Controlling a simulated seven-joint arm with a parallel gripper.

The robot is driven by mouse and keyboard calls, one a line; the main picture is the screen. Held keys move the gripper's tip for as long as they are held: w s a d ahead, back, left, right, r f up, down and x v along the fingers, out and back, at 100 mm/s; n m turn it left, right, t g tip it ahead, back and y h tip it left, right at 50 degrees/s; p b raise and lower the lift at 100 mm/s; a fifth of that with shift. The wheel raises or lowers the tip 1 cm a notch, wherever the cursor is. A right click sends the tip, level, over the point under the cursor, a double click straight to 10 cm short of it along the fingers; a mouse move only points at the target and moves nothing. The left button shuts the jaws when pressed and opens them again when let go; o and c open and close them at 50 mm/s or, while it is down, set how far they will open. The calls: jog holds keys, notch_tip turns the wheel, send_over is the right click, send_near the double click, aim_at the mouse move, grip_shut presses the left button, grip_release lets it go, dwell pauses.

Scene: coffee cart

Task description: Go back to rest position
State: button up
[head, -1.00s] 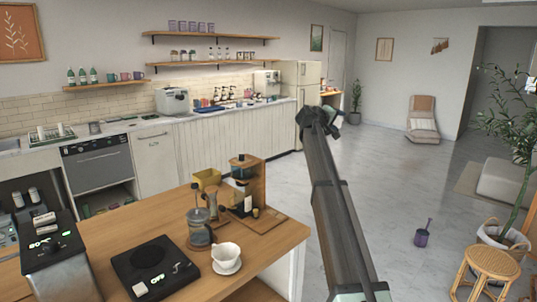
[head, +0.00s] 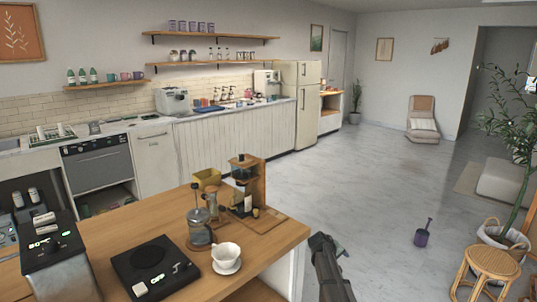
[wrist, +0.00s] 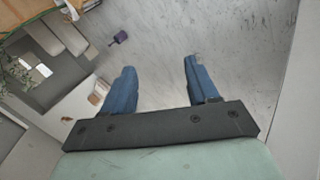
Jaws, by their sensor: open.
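My gripper shows in the wrist view (wrist: 157,82), its two blue fingers apart with nothing between them. Grey floor lies beyond the fingertips. In the head view, part of my arm shows low at the picture's bottom, just right of the wooden counter (head: 285,240). The fingers cannot be made out in the head view.

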jog(key=s+a+f+m+g+y, duration=0.1)
jog(key=s+a+f+g+y, duration=0.15)
jog(key=s+f, duration=1.2)
jog(key=s+a+f+m+g+y, duration=0.1)
jog(key=s+a+f+g, duration=0.2)
jog(key=s+f, duration=1.1)
jog(key=s+a+f+m+g+y, duration=0.1)
jog(key=s+a+g, duration=0.2)
jog(key=s, duration=1.5)
jog(key=s+a+f+m+g+y, duration=0.1)
jog(key=s+a+g+y, duration=0.1)
jog(key=s, duration=1.5)
jog(key=shift+s+a+g, duration=0.4)
jog(key=shift+a+g, duration=0.15)
jog(key=shift+a, duration=0.15)
